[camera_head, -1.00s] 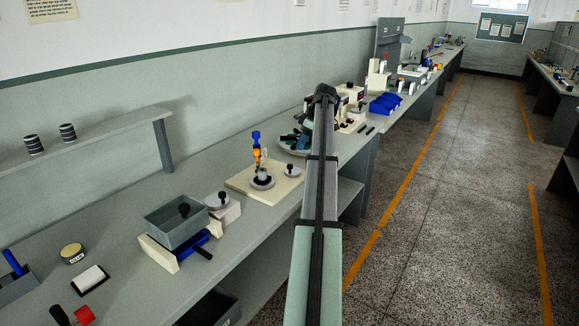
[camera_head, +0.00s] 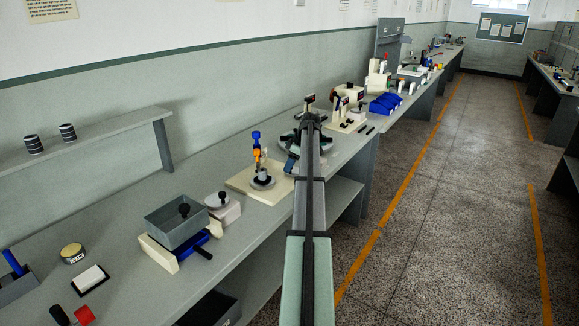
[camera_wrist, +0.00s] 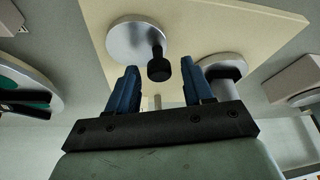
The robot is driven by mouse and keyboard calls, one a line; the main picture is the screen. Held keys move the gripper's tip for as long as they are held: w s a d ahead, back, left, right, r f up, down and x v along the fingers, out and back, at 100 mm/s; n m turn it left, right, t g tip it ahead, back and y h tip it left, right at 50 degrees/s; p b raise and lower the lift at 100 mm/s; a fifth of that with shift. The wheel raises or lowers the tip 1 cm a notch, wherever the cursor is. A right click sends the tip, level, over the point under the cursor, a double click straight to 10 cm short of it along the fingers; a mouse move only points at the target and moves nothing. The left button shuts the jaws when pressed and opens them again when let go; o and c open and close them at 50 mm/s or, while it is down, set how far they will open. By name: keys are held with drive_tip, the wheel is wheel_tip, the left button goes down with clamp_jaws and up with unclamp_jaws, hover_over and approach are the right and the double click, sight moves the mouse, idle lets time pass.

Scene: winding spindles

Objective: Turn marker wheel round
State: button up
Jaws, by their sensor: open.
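No label shows which part is the marker wheel. In the wrist view a grey disc (camera_wrist: 138,38) with a black knob (camera_wrist: 158,68) lies on a cream board (camera_wrist: 240,18). My gripper (camera_wrist: 162,72) has its two blue fingers spread, with the knob seen between and beyond them. I see no contact. A grey post with a wider round end (camera_wrist: 224,68) stands beside the right finger. My gripper (camera_head: 291,162) is partly hidden there too.
A blue and orange upright piece (camera_head: 257,150) stands at the board's back. A round tray with dark pieces (camera_wrist: 30,95) lies left in the wrist view. A grey bin (camera_head: 176,223) and a small knobbed disc (camera_head: 222,199) stand nearer on the bench.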

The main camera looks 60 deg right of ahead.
drive_tip(key=shift+w+a+f, duration=0.1)
drive_tip(key=shift+w+f, duration=0.1)
drive_tip(key=shift+f, duration=0.3)
drive_tip(key=shift+c, duration=0.3)
clamp_jaws()
